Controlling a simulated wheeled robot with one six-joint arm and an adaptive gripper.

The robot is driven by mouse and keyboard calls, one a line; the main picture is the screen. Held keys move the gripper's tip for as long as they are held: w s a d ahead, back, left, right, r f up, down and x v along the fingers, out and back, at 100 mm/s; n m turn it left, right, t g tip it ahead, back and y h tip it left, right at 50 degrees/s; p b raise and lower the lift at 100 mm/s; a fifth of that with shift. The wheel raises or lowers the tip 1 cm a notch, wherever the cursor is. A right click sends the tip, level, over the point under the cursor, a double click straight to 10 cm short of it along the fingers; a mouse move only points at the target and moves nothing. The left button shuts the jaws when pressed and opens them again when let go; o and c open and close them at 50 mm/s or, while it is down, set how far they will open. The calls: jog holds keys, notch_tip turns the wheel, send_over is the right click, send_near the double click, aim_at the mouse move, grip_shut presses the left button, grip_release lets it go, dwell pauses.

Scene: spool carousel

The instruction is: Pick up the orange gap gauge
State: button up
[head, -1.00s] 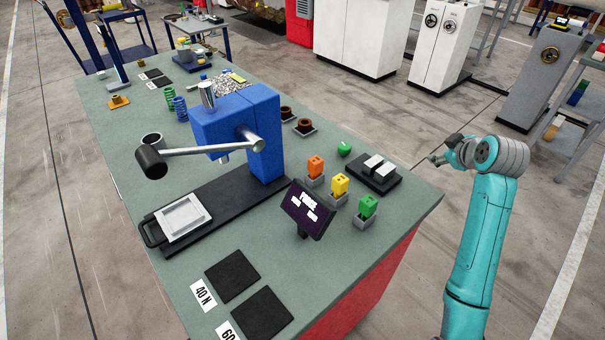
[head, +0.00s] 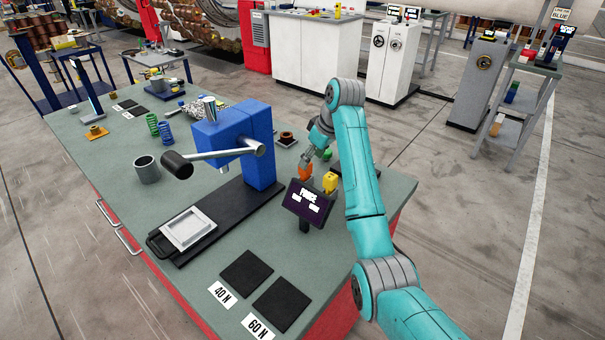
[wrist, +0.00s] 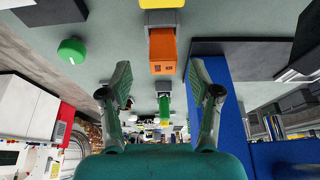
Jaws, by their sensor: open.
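The orange gap gauge (head: 305,173) stands beside a yellow gauge (head: 330,182), behind the dark display. In the wrist view the orange gauge (wrist: 163,52) is a block with a small dark label, set at a grey holder (wrist: 162,18). My gripper (head: 309,157) is at the orange gauge in the head view, which partly hides the contact area. In the wrist view my gripper (wrist: 159,78) has its two fingers wide apart, with the gauge lined up between and just beyond their tips. Nothing is held.
The blue press (head: 235,145) with its lever stands close left of my gripper. The dark display (head: 308,204) stands in front of the gauges. A green knob (wrist: 71,50) is to one side in the wrist view. Black pads (head: 247,273) lie at the table's front.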

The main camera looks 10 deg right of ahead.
aim_at(305, 174)
jog(key=shift+x, duration=2.9)
jog(key=shift+s+a, duration=0.1)
jog(key=shift+a, duration=0.05)
jog(key=shift+c, duration=0.2)
jog(key=shift+r, duration=0.1)
jog(key=c, duration=1.1)
